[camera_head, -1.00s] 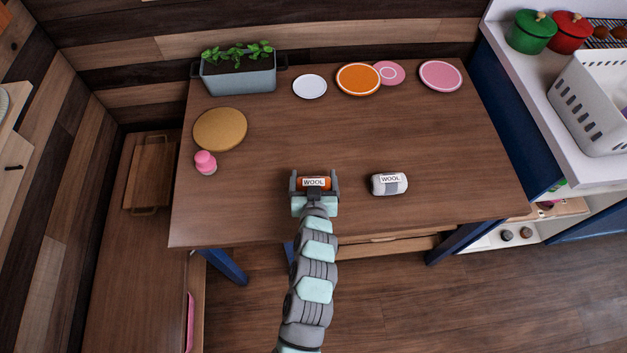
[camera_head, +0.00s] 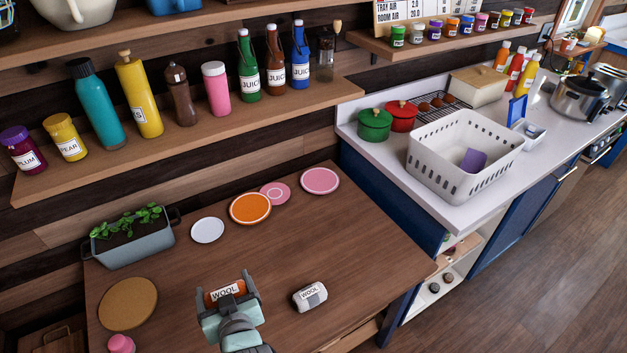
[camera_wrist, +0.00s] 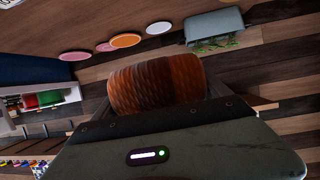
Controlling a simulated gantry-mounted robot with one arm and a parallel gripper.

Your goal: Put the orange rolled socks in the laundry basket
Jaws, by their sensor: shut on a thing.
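The orange rolled socks (camera_head: 225,291), with a white WOOL label, are between the fingers of my gripper (camera_head: 229,296) at the front of the wooden table. My gripper is shut on them. In the wrist view the orange-brown knitted roll (camera_wrist: 156,84) fills the space between the fingers, with the table plates well beyond it. The white perforated laundry basket (camera_head: 437,163) stands on the white counter to the right, up and away from my gripper. A purple item (camera_head: 473,160) lies inside it.
Grey WOOL socks (camera_head: 310,297) lie on the table right of my gripper. Plates, including an orange one (camera_head: 250,208), and a planter (camera_head: 135,243) stand behind. Green (camera_head: 374,125) and red (camera_head: 402,115) pots sit left of the basket. A bottle shelf (camera_head: 190,133) overhangs the table's back.

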